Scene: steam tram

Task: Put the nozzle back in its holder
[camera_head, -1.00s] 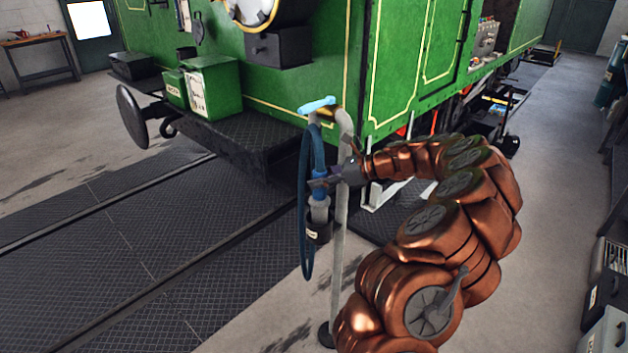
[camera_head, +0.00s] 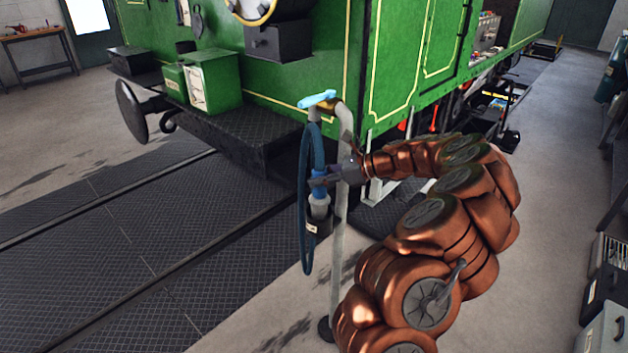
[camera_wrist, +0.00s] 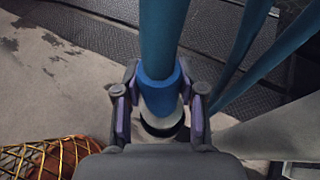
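The nozzle (camera_head: 319,206) has a pale grey body below a blue collar and hangs upright from a blue hose (camera_head: 304,210). It also shows in the wrist view (camera_wrist: 162,106). My gripper (camera_head: 319,181) has its fingers on both sides of the blue collar, and the purple-grey pads look pressed to it in the wrist view (camera_wrist: 160,85). The holder (camera_head: 318,228) is a dark cup with a white label, beside the grey standpipe (camera_head: 339,235). The nozzle's lower end is at the cup's mouth; how deep it sits is hidden.
A light-blue tap handle (camera_head: 317,98) tops the standpipe. The green steam tram (camera_head: 405,70) with its dark front step (camera_head: 235,130) stands close behind. Rails and dark floor plates (camera_head: 110,235) lie to the left. Grey cases (camera_head: 607,325) stand at the right edge.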

